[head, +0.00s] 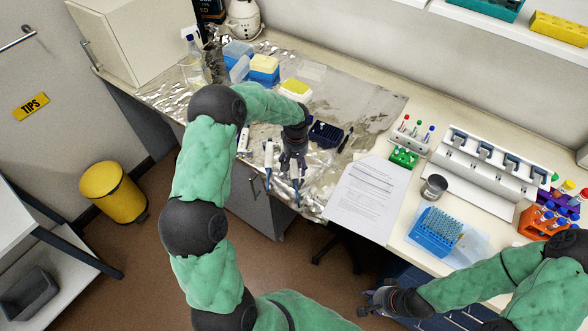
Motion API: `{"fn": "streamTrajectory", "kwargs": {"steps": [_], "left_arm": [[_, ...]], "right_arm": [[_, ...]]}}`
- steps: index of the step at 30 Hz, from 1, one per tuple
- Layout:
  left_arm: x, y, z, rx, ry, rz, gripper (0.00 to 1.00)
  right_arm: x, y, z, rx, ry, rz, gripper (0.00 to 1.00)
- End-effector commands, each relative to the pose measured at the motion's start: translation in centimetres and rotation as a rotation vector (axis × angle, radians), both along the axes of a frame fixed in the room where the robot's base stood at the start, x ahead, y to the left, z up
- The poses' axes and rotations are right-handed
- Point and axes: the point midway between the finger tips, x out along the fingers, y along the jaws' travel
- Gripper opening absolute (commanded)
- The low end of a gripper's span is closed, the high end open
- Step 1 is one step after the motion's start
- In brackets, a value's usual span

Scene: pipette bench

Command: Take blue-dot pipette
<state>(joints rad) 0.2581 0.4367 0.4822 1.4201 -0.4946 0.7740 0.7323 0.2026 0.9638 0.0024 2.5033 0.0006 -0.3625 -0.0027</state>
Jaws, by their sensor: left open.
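Several white pipettes lie near the front edge of the foil-covered part of the bench: a left one (244,140), a middle one (268,158) and a right one (295,182). The coloured dots are too small to make out, so I cannot tell which is the blue-dot pipette. My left gripper (292,164) is open, pointing down over the right pipette and partly covering it. I cannot tell whether it touches it. My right gripper (366,304) is low, in front of the bench and away from the pipettes; its fingers are too small to read.
A dark blue rack (325,134) and a black pen-like item (346,140) lie just right of my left gripper. A paper sheet (368,198), metal cup (434,187) and blue tip box (435,232) are further right. Tip boxes (264,66) stand behind.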

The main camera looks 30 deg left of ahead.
Motion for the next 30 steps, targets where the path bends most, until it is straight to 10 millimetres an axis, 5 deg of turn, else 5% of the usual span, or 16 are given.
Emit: {"fn": "streamTrajectory", "kwargs": {"steps": [8,15,30], "left_arm": [[0.03,0.0,-0.64,0.001,-0.001,0.0,0.73],[0.02,-0.01,-0.63,0.001,-0.001,-0.001,0.08],[0.06,0.0,0.06,0.0,-0.002,0.0,0.07]], "right_arm": [[0.0,0.0,-0.04,0.0,0.0,0.0,0.4],[0.0,0.0,-0.04,0.0,0.0,0.0,0.4],[0.0,0.0,0.03,0.0,0.0,0.0,0.4]]}}
